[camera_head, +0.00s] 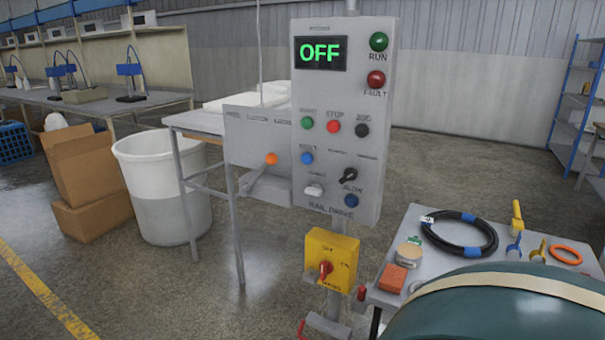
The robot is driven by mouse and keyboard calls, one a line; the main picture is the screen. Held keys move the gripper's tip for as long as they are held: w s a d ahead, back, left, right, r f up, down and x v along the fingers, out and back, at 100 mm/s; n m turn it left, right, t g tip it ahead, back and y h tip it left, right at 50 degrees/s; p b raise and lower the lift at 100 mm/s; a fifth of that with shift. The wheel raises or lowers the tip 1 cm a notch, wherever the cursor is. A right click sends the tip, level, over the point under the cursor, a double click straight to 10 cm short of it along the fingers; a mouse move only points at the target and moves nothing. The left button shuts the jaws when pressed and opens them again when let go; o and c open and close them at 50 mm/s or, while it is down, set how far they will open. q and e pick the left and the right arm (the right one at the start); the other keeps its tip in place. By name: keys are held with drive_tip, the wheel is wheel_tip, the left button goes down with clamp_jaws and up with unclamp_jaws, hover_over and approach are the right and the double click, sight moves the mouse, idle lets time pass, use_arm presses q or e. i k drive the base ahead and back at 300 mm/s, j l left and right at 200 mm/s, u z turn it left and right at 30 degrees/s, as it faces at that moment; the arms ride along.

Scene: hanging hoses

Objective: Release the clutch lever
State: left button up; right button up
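A grey control panel (345,200) stands on a post in the middle of the view. On the grey plate (258,132) joined to its left side is a lever (258,174) with an orange knob (271,159). The lever slants up to the right, its knob at the upper end. The small lettering above it is too blurred to read fully, so I cannot confirm that it is the clutch lever. Neither of my grippers is in view.
A yellow switch box (342,250) with a red knob sits below the panel. A large teal rounded body (500,310) fills the lower right, before a side table (405,255) with a black coil (459,233). A white bin (165,185) stands left; floor is open behind.

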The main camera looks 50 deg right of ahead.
sight(271, 159)
drive_tip(key=z, duration=1.3)
